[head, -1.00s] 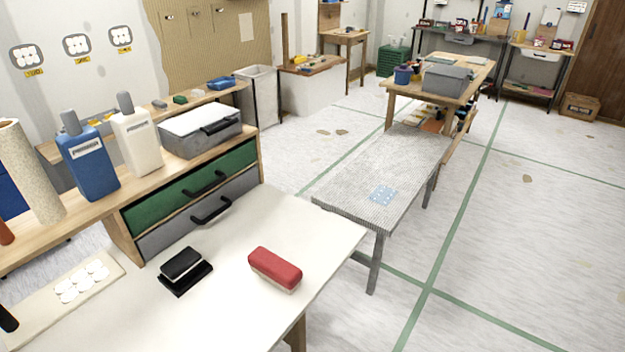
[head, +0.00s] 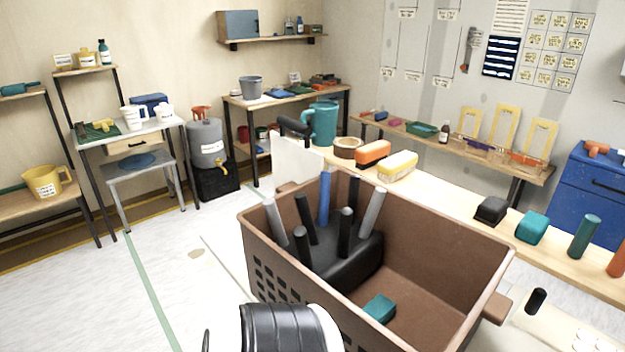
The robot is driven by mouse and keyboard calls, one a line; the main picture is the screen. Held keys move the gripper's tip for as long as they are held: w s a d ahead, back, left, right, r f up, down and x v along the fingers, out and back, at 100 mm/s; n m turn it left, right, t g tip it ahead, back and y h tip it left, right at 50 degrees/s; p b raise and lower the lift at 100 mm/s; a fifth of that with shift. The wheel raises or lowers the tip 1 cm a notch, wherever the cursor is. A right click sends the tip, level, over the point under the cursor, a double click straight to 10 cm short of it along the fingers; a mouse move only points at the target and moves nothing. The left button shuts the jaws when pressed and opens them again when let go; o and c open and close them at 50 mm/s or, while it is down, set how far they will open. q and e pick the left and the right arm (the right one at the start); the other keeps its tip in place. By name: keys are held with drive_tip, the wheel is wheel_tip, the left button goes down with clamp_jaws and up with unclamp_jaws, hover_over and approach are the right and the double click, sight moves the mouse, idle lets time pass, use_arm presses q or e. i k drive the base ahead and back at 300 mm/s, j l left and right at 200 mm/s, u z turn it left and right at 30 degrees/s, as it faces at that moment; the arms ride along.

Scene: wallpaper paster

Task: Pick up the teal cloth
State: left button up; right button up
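No teal thing here is plainly a cloth. A small teal block-like item (head: 379,309) lies on the floor of the brown crate (head: 450,235), at its near side. Another teal block-like item (head: 532,228) sits on the long wooden bench (head: 462,202) at the right, beside a black block (head: 490,210). Flat folded-looking items, one blue (head: 281,93) and one greenish (head: 300,88), lie on the far table; I cannot tell their material.
The crate also holds a dark caddy (head: 350,265) with several upright handles. Clear floor (head: 180,270) lies at the left.

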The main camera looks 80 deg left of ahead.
sight(381, 307)
drive_tip(key=u, duration=1.9)
drive_tip(key=i+l+z, duration=0.1)
drive_tip(key=z, duration=0.25)
